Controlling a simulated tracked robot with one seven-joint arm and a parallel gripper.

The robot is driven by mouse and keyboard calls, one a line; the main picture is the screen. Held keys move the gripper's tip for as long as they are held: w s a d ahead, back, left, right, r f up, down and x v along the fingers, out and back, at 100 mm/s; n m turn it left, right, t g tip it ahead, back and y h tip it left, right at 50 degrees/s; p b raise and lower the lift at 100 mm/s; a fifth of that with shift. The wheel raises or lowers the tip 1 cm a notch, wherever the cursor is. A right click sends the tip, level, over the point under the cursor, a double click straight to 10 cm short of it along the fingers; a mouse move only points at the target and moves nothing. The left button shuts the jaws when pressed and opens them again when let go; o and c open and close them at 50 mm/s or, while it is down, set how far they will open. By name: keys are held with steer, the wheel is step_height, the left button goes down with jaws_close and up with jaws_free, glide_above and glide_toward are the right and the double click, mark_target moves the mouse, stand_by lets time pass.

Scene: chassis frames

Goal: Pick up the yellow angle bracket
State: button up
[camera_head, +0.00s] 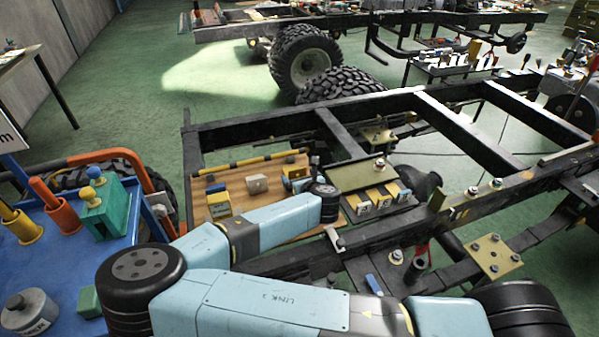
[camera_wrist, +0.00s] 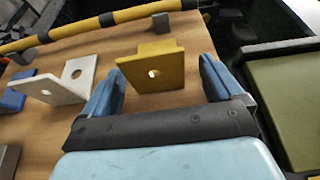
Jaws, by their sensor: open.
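My gripper (camera_wrist: 160,72) is open, with one blue finger on each side of the bracket in the picture. A gap shows on both sides, wider on the right, and neither finger seems to touch it. I cannot tell how far the fingertips reach along it. In the head view my gripper (camera_head: 297,184) is over the right part of the board, and only a small yellowish part of the bracket (camera_head: 296,171) shows.
A pale angle bracket (camera_wrist: 68,82) stands to the left on the wooden board (camera_wrist: 40,135). A yellow-black bar (camera_wrist: 95,27) runs along the far edge. A green plate (camera_wrist: 288,110) lies right of my gripper. Dark chassis rails (camera_head: 270,127) surround the board (camera_head: 252,209); a yellow block (camera_head: 218,205) sits left.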

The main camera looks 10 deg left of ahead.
steer(key=shift+w+a+f, duration=0.25)
steer(key=shift+w+a, duration=0.05)
steer(key=shift+a, duration=0.35)
steer(key=shift+d, duration=0.15)
steer(key=c, duration=1.3)
steer(key=shift+w, duration=0.1)
steer(key=shift+c, duration=0.4)
steer(key=shift+r, duration=0.1)
